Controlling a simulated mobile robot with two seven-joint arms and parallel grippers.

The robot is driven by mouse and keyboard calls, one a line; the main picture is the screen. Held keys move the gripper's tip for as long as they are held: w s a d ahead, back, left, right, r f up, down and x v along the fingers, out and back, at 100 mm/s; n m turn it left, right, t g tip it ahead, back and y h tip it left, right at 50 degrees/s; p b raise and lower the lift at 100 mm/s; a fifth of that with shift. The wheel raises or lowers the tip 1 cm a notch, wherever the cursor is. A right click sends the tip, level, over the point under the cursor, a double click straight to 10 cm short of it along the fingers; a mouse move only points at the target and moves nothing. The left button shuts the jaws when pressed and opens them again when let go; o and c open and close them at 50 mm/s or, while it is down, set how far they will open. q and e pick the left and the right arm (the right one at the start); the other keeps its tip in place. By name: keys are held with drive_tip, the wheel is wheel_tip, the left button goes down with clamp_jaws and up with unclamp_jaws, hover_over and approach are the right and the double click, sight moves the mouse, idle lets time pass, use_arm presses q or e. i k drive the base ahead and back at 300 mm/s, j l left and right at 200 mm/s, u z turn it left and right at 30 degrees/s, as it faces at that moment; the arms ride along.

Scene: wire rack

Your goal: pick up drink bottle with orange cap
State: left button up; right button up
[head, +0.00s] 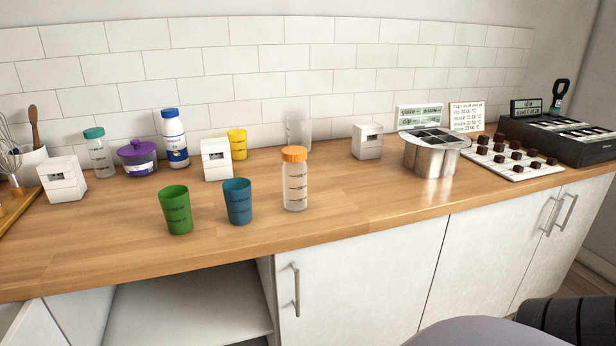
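The drink bottle with the orange cap (295,190) stands upright on the wooden counter, right of the middle cups and near the front edge. Its body is clear with dark marks on the side, and its cap is bright orange. Nothing touches it and nothing hides it from the front. Neither of my grippers shows in the head view, so their position relative to the bottle cannot be seen.
A blue cup (238,202) and a green cup (175,210) stand left of the bottle. A clear glass (299,130) stands behind it. A metal pot (432,156) is farther right. The wooden counter (345,200) is bare just right of the bottle.

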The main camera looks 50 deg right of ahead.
sight(295, 176)
drive_tip(key=l+z, duration=0.2)
drive_tip(key=l, duration=0.6)
drive_tip(key=l+z, duration=0.5)
drive_tip(key=l, duration=0.2)
drive_tip(key=i, duration=0.05)
